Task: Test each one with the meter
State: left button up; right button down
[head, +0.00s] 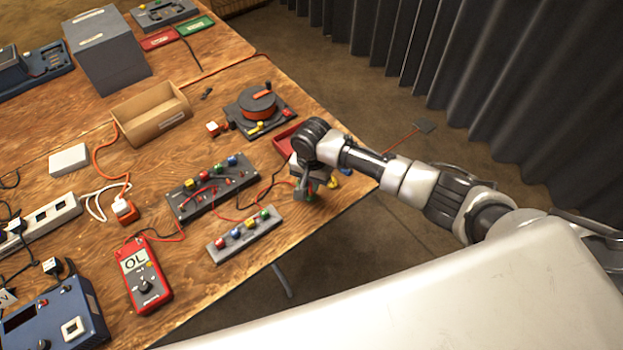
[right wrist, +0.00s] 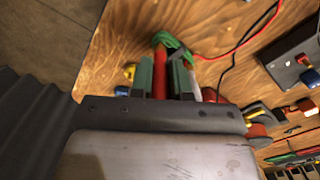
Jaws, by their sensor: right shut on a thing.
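The red meter (head: 147,285) lies on the table with "OL" on its display. A dark block (head: 212,190) behind it carries several coloured pieces, and red leads run onto it. A grey strip (head: 244,235) in front holds red, blue, yellow and green pieces. My right gripper (head: 308,194) is low over the table's right edge. In the right wrist view, it is shut on a slim red piece (right wrist: 160,72) like a probe. A green piece (right wrist: 172,42) shows at its far end; whether they touch is unclear. My left gripper is out of view.
A red tray (head: 286,137) sits just behind my right gripper. A reel (head: 258,104), an open cardboard box (head: 150,112) and a white box (head: 69,159) stand farther back. A blue device (head: 55,318) is at front left. Loose leads cross the table.

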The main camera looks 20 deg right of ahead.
jog(key=shift+f, duration=0.35)
jog(key=shift+p, duration=0.4)
dwell(0.6)
jog(key=shift+f, duration=0.3)
dwell(0.6)
jog(key=c, duration=0.7)
grip_release()
jog(key=shift+r, duration=0.1)
notch_tip(320, 180, up, 8)
jog(key=p, duration=0.9)
jog(key=shift+f, duration=0.25)
